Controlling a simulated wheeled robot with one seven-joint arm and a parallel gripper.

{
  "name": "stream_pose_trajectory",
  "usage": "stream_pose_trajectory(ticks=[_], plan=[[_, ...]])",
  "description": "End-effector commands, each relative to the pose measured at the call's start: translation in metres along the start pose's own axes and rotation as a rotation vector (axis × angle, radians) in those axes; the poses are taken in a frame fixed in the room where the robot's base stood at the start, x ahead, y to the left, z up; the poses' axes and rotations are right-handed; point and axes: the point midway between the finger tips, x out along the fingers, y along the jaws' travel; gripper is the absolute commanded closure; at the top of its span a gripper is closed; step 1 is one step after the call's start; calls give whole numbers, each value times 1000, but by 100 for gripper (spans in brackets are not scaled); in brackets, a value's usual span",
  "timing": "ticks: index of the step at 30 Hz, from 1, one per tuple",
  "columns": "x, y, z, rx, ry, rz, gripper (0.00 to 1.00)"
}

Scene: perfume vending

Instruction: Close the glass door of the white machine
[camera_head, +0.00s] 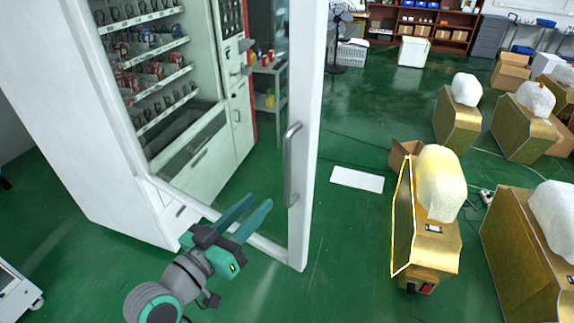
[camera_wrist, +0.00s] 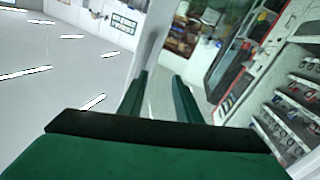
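The white machine (camera_head: 120,190) stands at the left, with shelves of small items inside. Its glass door (camera_head: 305,120) stands open, swung out toward me, with a white frame and clear pane. A grey vertical handle (camera_head: 291,165) is on the door's free edge. My gripper (camera_head: 259,201) is open and empty, its two green fingers pointing toward the door's free edge, left of and below the handle. In the wrist view, a pale upright bar (camera_wrist: 156,40), seemingly the door frame, shows beyond the fingers (camera_wrist: 160,80). I cannot tell whether the fingers touch the door.
A gold box with a white top (camera_head: 438,185) stands on the green floor to the right, with several more behind it. A white sheet (camera_head: 358,179) lies on the floor between. A metal rack (camera_head: 270,75) stands beyond the machine.

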Motion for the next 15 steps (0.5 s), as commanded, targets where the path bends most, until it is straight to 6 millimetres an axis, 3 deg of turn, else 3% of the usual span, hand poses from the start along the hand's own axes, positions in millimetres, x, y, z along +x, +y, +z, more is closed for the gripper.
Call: stream_pose_trajectory(ticks=[1,6,15], plan=[[-3,4,-18,40,4,30,69],[-16,22,-54,150,-14,121,69],[-21,35,-71,225,-33,178,69]])
